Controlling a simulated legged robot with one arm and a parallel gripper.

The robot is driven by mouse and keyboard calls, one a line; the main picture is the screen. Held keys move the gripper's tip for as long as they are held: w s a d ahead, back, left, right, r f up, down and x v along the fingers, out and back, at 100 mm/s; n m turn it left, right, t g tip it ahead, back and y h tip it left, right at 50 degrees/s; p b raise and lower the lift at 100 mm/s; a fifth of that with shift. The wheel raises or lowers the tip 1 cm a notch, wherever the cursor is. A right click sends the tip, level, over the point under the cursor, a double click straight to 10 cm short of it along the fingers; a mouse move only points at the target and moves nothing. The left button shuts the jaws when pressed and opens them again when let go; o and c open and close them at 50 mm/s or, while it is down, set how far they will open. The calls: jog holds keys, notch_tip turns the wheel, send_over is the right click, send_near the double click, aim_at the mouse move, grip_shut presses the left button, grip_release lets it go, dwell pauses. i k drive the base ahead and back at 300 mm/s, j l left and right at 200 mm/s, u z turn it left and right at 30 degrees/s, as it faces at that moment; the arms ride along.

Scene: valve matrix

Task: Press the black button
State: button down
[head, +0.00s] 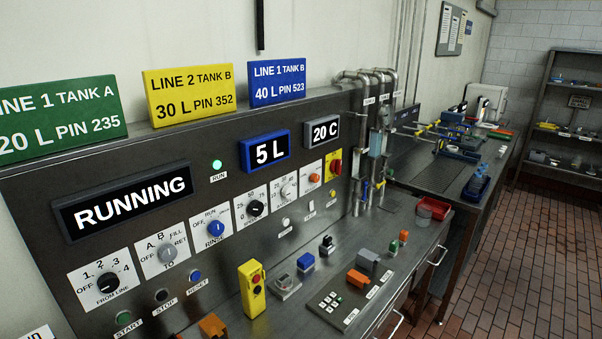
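A small round black button (162,295) sits low on the metal control panel (215,190), above a label reading STOP. A green button (123,317) labelled START is to its left and lower. A blue button (194,275) labelled RESET is to its right and a little higher. Another small black-topped device (326,244) stands on the bench; I cannot tell whether it is a button. My gripper is not in view.
The display (130,202) reads RUNNING, and the RUN lamp (216,164) glows green. Rotary knobs line the panel above the buttons. A yellow control box (252,288), an orange block (212,325) and a keypad (331,303) are on the bench. Open brick floor (500,270) lies at right.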

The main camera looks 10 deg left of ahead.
aim_at(162, 295)
jog(key=u, duration=1.65)
